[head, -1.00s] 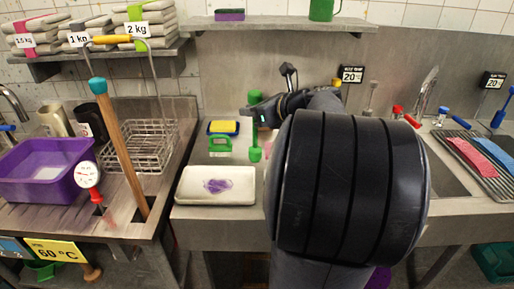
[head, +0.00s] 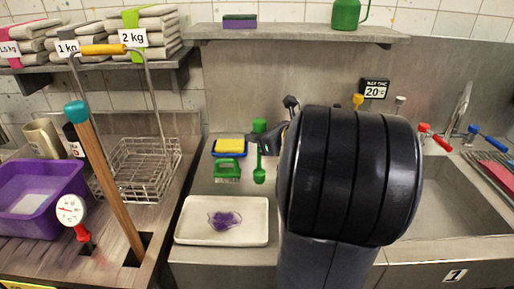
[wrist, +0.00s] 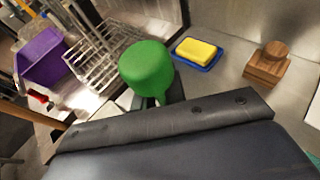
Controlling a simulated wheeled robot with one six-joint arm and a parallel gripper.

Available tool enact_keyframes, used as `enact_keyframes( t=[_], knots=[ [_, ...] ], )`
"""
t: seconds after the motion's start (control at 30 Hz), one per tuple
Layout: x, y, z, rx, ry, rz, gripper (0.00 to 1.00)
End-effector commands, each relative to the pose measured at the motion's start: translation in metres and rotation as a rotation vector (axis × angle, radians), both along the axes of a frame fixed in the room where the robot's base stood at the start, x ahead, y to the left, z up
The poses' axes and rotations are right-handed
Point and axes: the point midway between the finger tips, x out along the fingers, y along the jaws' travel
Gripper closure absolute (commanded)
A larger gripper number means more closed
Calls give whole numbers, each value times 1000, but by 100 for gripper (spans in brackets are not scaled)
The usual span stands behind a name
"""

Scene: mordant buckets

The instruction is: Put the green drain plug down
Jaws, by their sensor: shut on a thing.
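The green drain plug (head: 259,171) shows in the head view at the end of my arm, with a green rounded top above the fingers and a narrow part hanging below. In the wrist view the plug (wrist: 147,66) is a large green knob just beyond my gripper. My gripper (head: 268,141) is shut on it. The fingers are mostly hidden by my arm in the head view and by the wrist in the wrist view. I cannot tell whether the plug's lower end touches the counter.
A white tray (head: 190,235) with a purple patch is in front. A wooden block (wrist: 267,65) stands behind. A sink (head: 440,205) lies right, a wire rack (head: 145,165) left.

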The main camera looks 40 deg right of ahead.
Motion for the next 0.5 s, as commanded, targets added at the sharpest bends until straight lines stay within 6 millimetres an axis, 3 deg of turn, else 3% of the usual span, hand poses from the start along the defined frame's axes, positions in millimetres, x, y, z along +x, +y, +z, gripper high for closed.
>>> enact_keyframes(
  t=[0.17,0.5],
  knots=[
    [0,0,-25,3,2,0,100],
    [0,0,-27,1,-1,0,100]
  ],
)
